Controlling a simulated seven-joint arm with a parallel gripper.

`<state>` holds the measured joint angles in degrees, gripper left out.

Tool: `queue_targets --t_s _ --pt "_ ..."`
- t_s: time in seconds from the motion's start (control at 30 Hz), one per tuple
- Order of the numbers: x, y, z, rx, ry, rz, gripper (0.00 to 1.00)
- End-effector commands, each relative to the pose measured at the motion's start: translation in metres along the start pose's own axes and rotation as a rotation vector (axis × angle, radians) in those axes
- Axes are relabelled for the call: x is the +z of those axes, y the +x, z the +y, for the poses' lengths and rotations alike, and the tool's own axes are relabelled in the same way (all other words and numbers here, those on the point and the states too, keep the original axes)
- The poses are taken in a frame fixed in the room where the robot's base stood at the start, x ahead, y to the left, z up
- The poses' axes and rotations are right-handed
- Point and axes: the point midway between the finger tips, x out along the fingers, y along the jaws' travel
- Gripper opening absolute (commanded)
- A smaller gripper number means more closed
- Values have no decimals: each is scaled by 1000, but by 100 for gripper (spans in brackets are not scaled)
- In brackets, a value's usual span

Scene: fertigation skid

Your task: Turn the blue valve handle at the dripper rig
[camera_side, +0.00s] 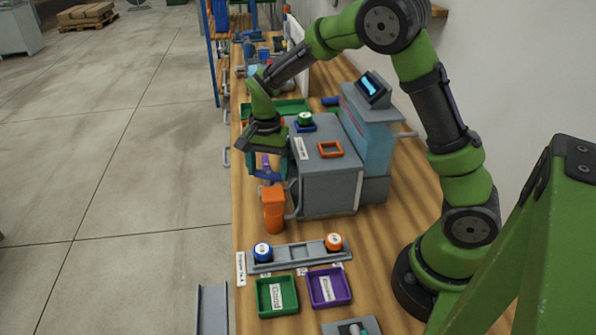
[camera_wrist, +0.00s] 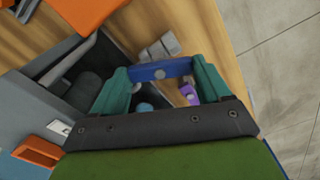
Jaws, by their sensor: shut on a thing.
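The blue valve handle (camera_wrist: 160,70) is a short blue bar with a pale round centre in the wrist view. My gripper (camera_wrist: 162,72) has its two teal fingers on the bar's two ends, shut on it. In the side view my gripper (camera_side: 265,140) reaches down at the left front of the grey cabinet. A blue part (camera_side: 268,173) shows just below it there, with a purple part next to it. The fingertips are hard to make out in the side view, and the handle's angle cannot be told there.
The grey cabinet (camera_side: 328,178) stands close right of my gripper. An orange post (camera_side: 273,208) stands in front. Nearer are a grey rail (camera_side: 297,257) with blue and orange capped pots, a green tray (camera_side: 262,301) and a purple tray (camera_side: 314,297). Open floor lies left of the bench.

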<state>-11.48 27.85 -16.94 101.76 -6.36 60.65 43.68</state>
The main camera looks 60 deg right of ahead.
Motion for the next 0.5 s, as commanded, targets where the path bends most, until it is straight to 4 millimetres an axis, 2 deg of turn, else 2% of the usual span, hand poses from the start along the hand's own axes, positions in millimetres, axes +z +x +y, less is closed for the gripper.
queue_targets --t_s 0.2,0.5 --pt "0 -2 0 -2 -182 -1 46" --pt "0 -2 0 -2 -363 0 46"
